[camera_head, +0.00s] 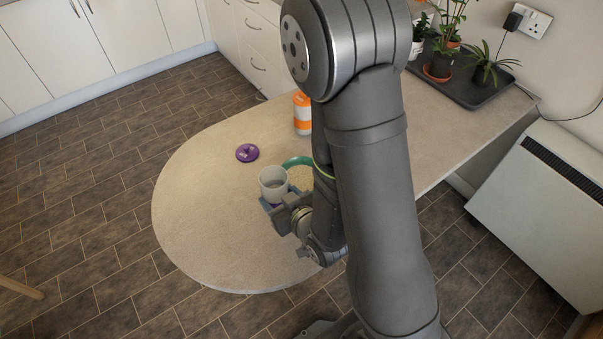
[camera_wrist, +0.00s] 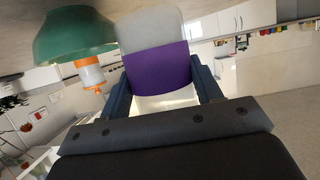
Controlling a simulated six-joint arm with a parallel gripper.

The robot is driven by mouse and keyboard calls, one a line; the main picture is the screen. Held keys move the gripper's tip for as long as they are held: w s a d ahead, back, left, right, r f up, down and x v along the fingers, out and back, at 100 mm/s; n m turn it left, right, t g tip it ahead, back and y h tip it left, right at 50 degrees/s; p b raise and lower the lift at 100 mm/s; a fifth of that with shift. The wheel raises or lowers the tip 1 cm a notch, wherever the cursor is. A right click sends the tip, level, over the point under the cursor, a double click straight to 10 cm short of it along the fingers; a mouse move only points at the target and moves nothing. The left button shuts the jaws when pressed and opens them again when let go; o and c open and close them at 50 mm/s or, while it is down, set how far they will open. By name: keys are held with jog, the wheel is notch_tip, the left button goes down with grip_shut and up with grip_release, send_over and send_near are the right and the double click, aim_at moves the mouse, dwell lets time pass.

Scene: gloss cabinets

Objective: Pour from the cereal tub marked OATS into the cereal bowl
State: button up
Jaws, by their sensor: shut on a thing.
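The tub (camera_head: 273,186) is pale and translucent with an open top. It stands nearly upright in my gripper (camera_head: 276,204), low over the table. In the wrist view, which is upside down, the tub (camera_wrist: 157,67) shows a purple band between the dark jaws of my gripper (camera_wrist: 162,82). No OATS lettering is readable. The green cereal bowl (camera_head: 293,160) sits just behind and right of the tub, partly hidden by my arm. A pale beige area shows inside its rim; I cannot tell whether it is cereal. The bowl (camera_wrist: 72,36) also appears beside the tub in the wrist view.
A purple lid (camera_head: 247,152) lies on the table behind and left of the tub. An orange and white container (camera_head: 302,114) stands farther back. Plants on a dark tray (camera_head: 462,88) are at the far right. The table's left part (camera_head: 200,205) is clear, with a rounded edge.

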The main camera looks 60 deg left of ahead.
aim_at(282, 194)
jog(key=shift+r, duration=0.1)
jog(key=shift+r, duration=1.45)
